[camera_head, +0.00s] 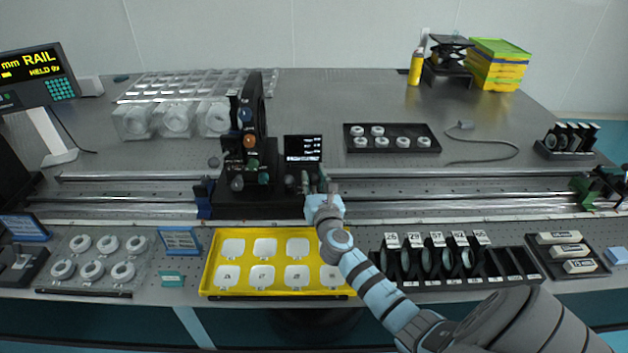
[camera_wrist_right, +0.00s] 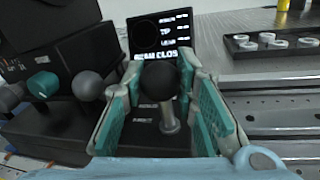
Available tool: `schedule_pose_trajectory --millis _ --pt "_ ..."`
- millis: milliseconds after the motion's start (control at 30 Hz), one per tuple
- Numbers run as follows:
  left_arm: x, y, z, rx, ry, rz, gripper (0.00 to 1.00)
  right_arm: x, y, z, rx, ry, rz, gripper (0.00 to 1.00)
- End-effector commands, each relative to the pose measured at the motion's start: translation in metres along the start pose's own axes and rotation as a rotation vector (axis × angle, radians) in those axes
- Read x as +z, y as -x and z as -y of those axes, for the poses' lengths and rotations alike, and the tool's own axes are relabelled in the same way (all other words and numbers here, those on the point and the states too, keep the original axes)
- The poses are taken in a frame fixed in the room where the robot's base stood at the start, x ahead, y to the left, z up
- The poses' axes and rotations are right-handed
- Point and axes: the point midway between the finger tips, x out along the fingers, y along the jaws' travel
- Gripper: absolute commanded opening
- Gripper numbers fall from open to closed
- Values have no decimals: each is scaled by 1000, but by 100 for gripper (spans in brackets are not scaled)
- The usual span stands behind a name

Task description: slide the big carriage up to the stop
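The big black carriage (camera_head: 265,200) sits on the long rail, carrying a dark tower of optics with coloured knobs and a small screen (camera_head: 303,148). A blue block (camera_head: 204,198) stands on the rail at the carriage's left side, seemingly the stop; any gap between them is too small to tell. My right gripper (camera_head: 322,190) is at the carriage's right end. In the right wrist view its teal-padded fingers (camera_wrist_right: 165,110) are open on either side of a black ball knob (camera_wrist_right: 160,80) on a metal post, with gaps visible. My left gripper is not in view.
A green and black mount (camera_head: 597,188) stands at the rail's right end. In front are a yellow tray (camera_head: 208,277) and a black rack (camera_head: 510,268) of optics. Behind are clear boxes (camera_head: 175,118) and a black tray of rings (camera_head: 392,152). The rail right of the carriage is mostly clear.

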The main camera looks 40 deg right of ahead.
Motion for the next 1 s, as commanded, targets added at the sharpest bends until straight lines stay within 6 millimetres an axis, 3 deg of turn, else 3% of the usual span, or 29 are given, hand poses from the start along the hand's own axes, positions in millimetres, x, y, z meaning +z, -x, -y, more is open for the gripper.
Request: schedule_pose_trajectory --millis 33,100,133,767,800,900,1000 --pt "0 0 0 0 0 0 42 0 0 0 -1 0 0 12" --pt "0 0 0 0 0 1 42 0 0 0 -1 0 0 1" --pt "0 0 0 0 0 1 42 0 0 0 -1 0 0 0" --pt "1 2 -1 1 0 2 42 -3 -2 -12 0 0 -1 0" --pt "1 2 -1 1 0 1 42 -3 -2 -12 0 0 -1 31" --pt "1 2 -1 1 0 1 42 -3 -2 -12 0 0 -1 47" --pt "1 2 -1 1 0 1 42 -3 -2 -12 -1 0 -1 47"
